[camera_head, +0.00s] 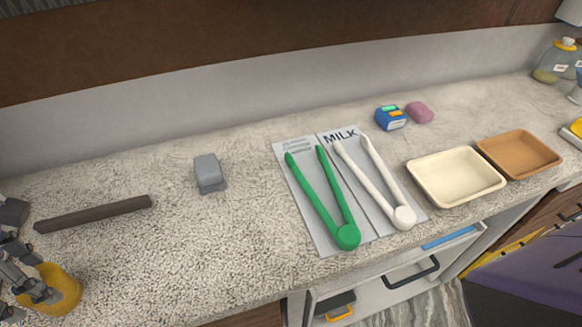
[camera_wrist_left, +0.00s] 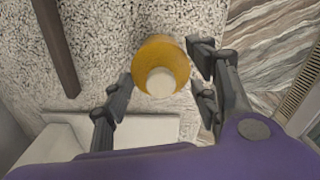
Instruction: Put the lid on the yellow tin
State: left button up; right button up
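The yellow tin (camera_head: 62,287) stands at the near left end of the speckled counter, cut into by my gripper in the head view. In the left wrist view the tin (camera_wrist_left: 146,52) is seen end-on, with a pale round area in its middle. My left gripper (camera_head: 30,290) is at the tin, and in the wrist view its fingers (camera_wrist_left: 160,78) lie on both sides of it. Whether both fingers touch it I cannot tell. I cannot make out a separate lid with certainty. My right gripper is not in view.
A dark brown bar (camera_head: 93,213) lies behind the tin. A grey block (camera_head: 208,172) stands farther right. Green tongs (camera_head: 345,233) and white tongs (camera_head: 402,215) lie on printed sheets. A cream tray (camera_head: 455,178) and a tan tray (camera_head: 520,155) sit at right. Counter between bar and sheets is mostly clear.

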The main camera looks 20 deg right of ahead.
pick_arm(q)
jog(key=shift+o, duration=1.4)
jog(key=shift+r, duration=0.1)
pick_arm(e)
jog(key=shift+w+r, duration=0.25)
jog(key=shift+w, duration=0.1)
pick_arm(q)
jog(key=shift+r+p, duration=0.3)
jog(key=shift+r, duration=0.1)
notch_tip(320, 180, up, 12)
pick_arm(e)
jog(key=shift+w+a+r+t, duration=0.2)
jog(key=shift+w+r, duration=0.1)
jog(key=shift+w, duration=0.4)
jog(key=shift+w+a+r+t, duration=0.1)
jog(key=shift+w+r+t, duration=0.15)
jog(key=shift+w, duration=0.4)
